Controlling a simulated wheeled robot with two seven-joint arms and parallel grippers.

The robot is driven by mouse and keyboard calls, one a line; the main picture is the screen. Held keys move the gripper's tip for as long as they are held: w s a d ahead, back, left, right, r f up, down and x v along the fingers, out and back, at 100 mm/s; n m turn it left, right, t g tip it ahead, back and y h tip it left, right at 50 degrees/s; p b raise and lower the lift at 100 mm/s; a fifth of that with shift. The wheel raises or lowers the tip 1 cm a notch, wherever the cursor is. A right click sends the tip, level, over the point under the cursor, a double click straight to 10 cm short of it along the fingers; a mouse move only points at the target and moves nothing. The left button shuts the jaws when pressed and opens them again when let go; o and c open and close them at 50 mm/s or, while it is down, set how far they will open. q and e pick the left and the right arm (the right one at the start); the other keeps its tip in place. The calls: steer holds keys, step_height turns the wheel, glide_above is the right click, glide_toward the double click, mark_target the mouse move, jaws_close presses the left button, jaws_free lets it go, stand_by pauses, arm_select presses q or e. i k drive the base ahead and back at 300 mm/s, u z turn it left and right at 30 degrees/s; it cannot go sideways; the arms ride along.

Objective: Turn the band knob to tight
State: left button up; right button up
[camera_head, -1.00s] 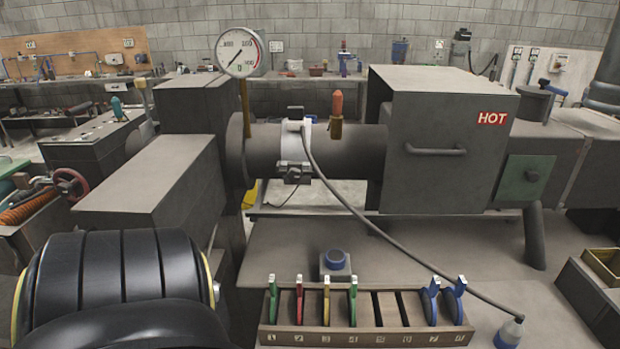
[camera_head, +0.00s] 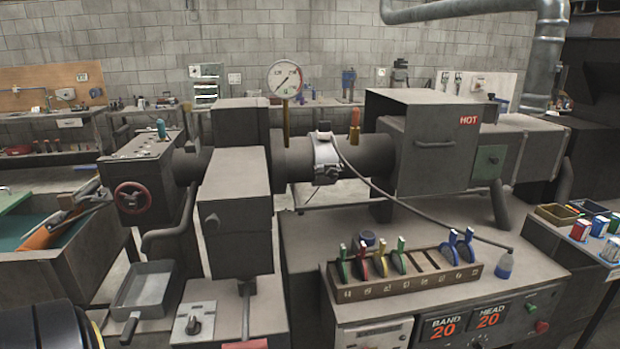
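A metal band (camera_head: 326,152) wraps the grey barrel left of the box marked HOT, with a small dark clamp at its lower front. A cable runs from it toward the right. A dark knob (camera_head: 194,325) sits on a pale plate at the lower left; its label is too small to read. A panel at the lower right has a BAND display (camera_head: 445,327) reading 20, beside a HEAD display reading 20. I cannot tell which knob is the band knob, or its setting. Neither gripper shows; a black rounded part of mine is at the bottom left corner.
A grey pan (camera_head: 146,292) lies left of the dark knob. A gauge (camera_head: 285,77) stands above the barrel. Boxes fill the right side.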

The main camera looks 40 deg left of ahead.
mark_target(332, 173)
steer(key=u, duration=1.8)
